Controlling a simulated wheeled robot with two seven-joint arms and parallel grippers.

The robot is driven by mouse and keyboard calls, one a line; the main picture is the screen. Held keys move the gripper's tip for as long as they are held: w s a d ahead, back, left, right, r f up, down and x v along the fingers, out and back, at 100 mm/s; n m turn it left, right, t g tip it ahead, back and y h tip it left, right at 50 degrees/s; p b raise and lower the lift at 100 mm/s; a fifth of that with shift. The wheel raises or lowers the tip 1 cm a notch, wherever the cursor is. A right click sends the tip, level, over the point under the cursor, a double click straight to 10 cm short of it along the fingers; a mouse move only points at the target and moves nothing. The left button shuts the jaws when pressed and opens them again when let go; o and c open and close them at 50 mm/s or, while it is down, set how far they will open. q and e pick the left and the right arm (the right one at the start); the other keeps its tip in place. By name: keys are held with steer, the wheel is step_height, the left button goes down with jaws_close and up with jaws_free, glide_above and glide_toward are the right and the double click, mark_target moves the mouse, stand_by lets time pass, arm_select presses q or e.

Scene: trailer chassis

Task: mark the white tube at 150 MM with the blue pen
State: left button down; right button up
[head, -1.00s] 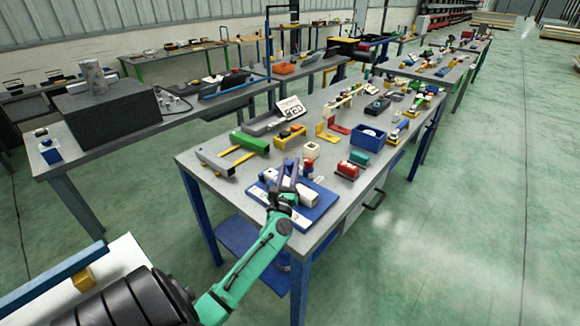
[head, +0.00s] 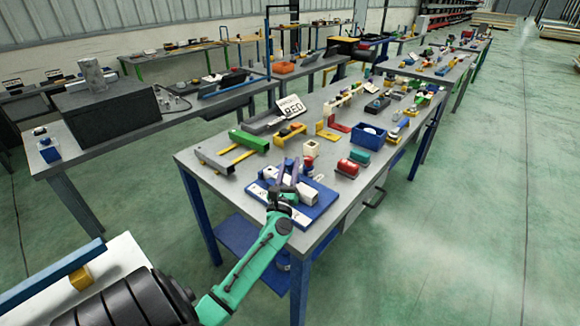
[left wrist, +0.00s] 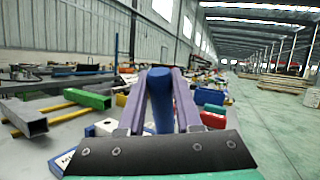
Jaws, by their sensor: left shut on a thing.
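My left gripper (head: 287,185) is over the near end of the grey table, above a blue board (head: 322,207) with white labelled patches. In the left wrist view its purple fingers (left wrist: 160,100) are closed around the upright blue pen (left wrist: 160,88). The white tube (head: 306,194) lies on the blue board, partly hidden by the gripper. I cannot tell whether the pen touches the tube. The 150 MM mark is too small to make out. My right gripper is not in view.
A green block with a grey channel and yellow bars (head: 218,160) lies to the left. A blue bin (head: 368,136), a red part (head: 348,168) and a white cube (head: 311,148) stand close behind and right.

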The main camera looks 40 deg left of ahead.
arm_select(q)
steer(key=shift+f+b, duration=0.55)
steer(key=shift+b, duration=0.2)
stand_by(0.8)
step_height(320, 180, up, 8)
steer(key=p, duration=0.7)
steer(key=shift+r, duration=0.1)
stand_by(0.4)
stand_by(0.4)
